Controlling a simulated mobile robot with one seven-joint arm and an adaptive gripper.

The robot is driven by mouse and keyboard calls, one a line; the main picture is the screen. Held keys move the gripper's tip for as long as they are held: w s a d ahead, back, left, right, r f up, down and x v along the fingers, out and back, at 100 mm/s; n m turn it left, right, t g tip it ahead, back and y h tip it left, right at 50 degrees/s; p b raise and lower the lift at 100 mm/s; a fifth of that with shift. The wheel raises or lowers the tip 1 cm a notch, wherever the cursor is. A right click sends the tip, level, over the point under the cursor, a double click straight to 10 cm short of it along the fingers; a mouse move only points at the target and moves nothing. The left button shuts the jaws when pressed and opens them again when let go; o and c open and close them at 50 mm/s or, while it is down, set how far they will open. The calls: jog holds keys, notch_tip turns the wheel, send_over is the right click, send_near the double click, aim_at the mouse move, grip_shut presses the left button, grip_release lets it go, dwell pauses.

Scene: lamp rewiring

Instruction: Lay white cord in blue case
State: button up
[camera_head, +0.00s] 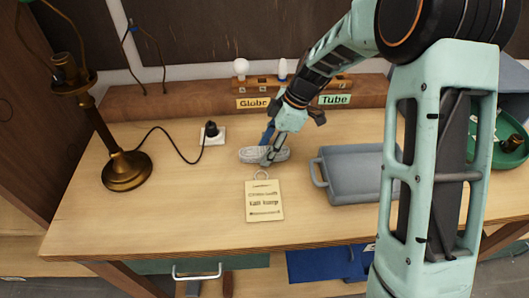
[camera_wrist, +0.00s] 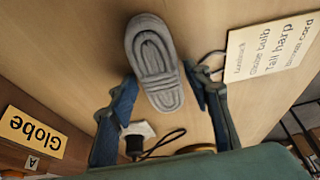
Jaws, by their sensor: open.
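The white cord (camera_head: 249,155) is a flat oval coil on the table, below my gripper (camera_head: 267,152). In the wrist view the coil (camera_wrist: 153,55) looks grey and lies between and beyond the fingertips (camera_wrist: 161,80). My gripper is open, with one finger on each side of the coil's near end; I cannot tell whether they touch it. A deep blue shape (camera_head: 325,263), likely the blue case, shows below the table's front edge, partly hidden by the tabletop and my arm.
A grey-blue handled tray (camera_head: 352,178) stands right of the coil. A note card (camera_head: 264,201) with a wire loop lies in front of it. A brass lamp (camera_head: 127,170) with a black plugged-in cord stands left. Bulbs stand in a rack (camera_head: 262,82) behind. The table's front left is clear.

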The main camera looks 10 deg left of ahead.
jog(key=shift+c, duration=0.4)
grip_shut()
